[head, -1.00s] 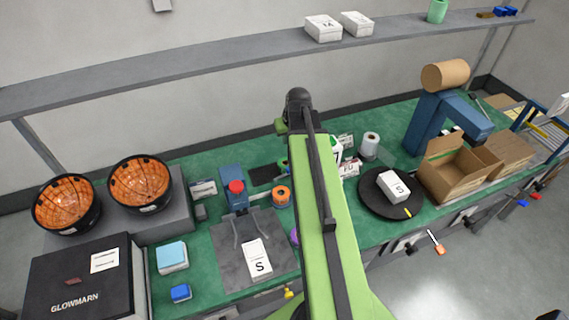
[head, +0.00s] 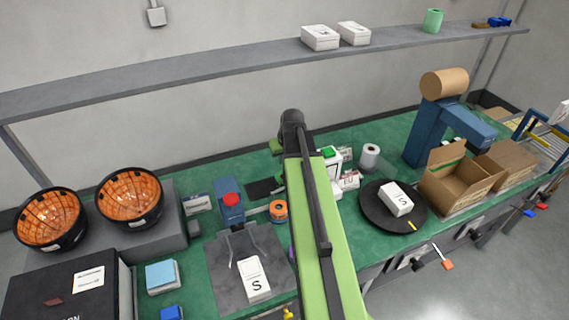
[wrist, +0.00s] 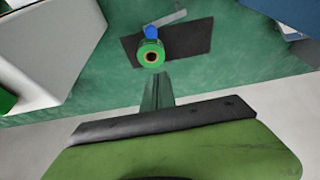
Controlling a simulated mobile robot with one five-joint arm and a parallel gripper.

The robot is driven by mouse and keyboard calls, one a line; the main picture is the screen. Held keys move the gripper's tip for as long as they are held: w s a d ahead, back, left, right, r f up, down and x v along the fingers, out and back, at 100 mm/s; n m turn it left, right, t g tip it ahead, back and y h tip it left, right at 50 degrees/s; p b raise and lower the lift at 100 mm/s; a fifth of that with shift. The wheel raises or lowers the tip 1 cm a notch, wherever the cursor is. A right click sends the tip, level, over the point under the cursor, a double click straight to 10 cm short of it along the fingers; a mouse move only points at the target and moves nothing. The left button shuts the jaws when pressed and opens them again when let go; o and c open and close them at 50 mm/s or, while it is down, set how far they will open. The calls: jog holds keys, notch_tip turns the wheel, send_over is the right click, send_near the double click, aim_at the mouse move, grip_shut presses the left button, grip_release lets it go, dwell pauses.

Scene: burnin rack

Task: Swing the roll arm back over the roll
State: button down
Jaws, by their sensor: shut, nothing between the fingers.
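In the wrist view a green roll (wrist: 151,54) with an orange-brown core stands at the near edge of a dark plate (wrist: 185,42). A grey roll arm (wrist: 167,19) lies behind it, slanting to the upper right. A blue knob (wrist: 152,32) sits at its left end, just behind the roll; I cannot tell if they touch. My gripper (wrist: 154,76) is shut and empty, its narrow fingers pointing at the roll from the near side. In the head view, my arm hides the roll and gripper; part of the dark plate (head: 262,188) shows left of it.
An orange roll (head: 278,210) and a blue device with a red knob (head: 231,200) stand left of my arm. White boxes (head: 348,180) and a black turntable (head: 370,212) are to its right. In the wrist view a pale block (wrist: 50,45) is close at left.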

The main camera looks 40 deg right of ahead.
jog(key=b+x, duration=0.5)
jog(key=x, duration=0.2)
jog(key=shift+s+f, duration=0.1)
jog(key=s, duration=0.1)
jog(key=s+a, duration=0.1)
jog(key=s, duration=0.1)
jog(key=shift+s, duration=0.35)
